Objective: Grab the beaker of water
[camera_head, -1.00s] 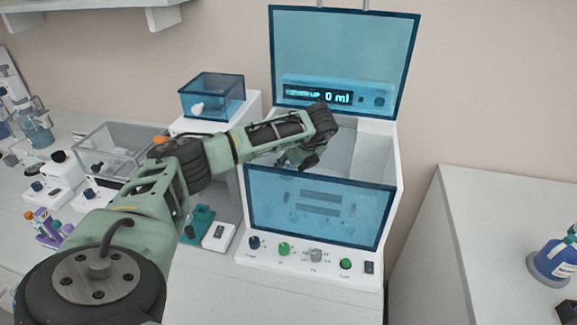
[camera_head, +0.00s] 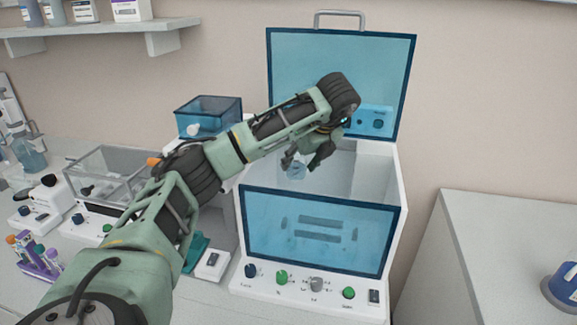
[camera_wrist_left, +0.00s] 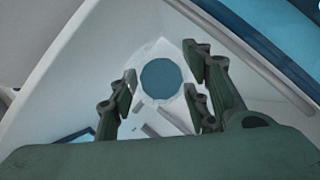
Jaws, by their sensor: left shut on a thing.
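The beaker of water (camera_head: 292,169) is a small clear vessel, held at the open top of the white machine (camera_head: 320,286) with blue panels. In the left wrist view the round blue water surface (camera_wrist_left: 161,79) shows inside the beaker's pale rim. My left gripper (camera_head: 305,163) reaches over the machine's opening from the left, fingers pointing down, and is shut on the beaker. In the left wrist view its dark green fingers (camera_wrist_left: 160,96) stand on either side of the beaker. The fingers cover part of the beaker in the head view. My right gripper is not in view.
The machine's blue lid (camera_head: 290,62) stands open behind my arm, and its blue front panel (camera_head: 312,262) rises in front of the beaker. A smaller blue-topped device (camera_head: 208,105) stands left. A counter (camera_head: 470,250) at right has a blue bottle (camera_head: 566,283).

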